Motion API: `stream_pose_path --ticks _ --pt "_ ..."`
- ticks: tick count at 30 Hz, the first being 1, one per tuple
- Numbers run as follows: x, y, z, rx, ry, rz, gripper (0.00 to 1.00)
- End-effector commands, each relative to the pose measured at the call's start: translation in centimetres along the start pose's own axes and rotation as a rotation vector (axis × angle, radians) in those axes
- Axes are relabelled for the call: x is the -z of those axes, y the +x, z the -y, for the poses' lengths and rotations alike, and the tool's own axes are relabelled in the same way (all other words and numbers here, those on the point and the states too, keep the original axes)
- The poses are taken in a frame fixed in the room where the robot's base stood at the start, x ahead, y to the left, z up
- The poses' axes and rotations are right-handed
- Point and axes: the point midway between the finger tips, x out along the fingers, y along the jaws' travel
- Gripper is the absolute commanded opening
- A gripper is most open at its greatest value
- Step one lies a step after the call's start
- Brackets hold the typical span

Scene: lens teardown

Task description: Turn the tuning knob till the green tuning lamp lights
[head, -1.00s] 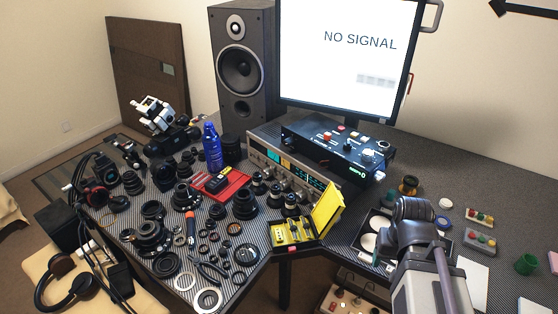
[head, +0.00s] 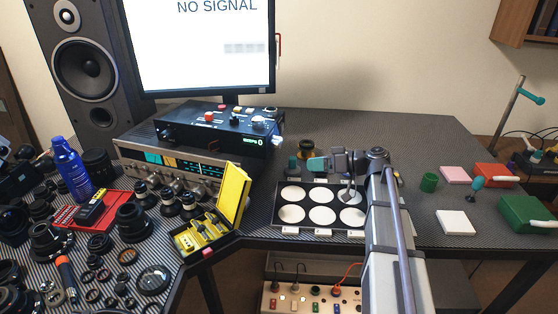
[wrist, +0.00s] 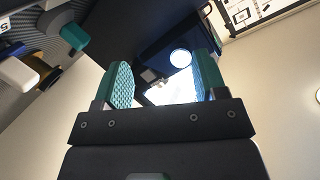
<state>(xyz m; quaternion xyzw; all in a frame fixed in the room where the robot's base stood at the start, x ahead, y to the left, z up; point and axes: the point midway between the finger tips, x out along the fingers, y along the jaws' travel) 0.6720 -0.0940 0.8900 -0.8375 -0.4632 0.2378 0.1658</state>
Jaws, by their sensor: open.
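A silver receiver (head: 170,165) with a teal and amber lit dial stands under a black control unit (head: 215,131). Its front knobs are partly hidden by lenses, and I cannot tell which is the tuning knob. I cannot make out a green tuning lamp; green digits (head: 255,142) glow on the black unit. My gripper (head: 316,163) is over the back of the disc tray, right of the receiver and apart from it. In the wrist view its teal fingers (wrist: 165,75) are open and empty, with a pale round disc on a dark box (wrist: 181,58) beyond them.
A yellow open case (head: 215,215) stands before the receiver. Several lenses and a blue bottle (head: 70,168) crowd the left. A black tray (head: 290,223) with white discs lies below my gripper.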

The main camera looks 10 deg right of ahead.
Motion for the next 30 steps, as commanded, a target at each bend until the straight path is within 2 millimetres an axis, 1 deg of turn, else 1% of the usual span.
stream_pose_path --ticks 1,3,4,7,11,13,16,21,24,27,30 --pt "2.9 0.0 0.0 0.051 -0.133 -0.109 0.65" --pt "4.6 -0.3 0.9 0.078 -0.292 -0.216 0.65" --pt "4.8 -0.3 1.2 0.078 -0.339 -0.237 0.65" --pt "4.9 -0.3 1.3 0.067 -0.425 -0.244 0.65" --pt "4.9 -0.1 1.3 0.067 -0.433 -0.243 0.65" --pt "5.0 0.6 1.4 0.068 -0.432 -0.242 0.65" --pt "5.4 2.4 1.6 0.069 -0.432 -0.241 0.65" --pt "6.3 6.5 2.1 0.07 -0.431 -0.24 0.65" --pt "6.7 8.4 2.3 0.069 -0.431 -0.24 0.65" --pt "7.0 9.7 2.5 0.068 -0.43 -0.24 0.65" --pt "7.1 10.2 2.6 0.067 -0.43 -0.24 0.65"
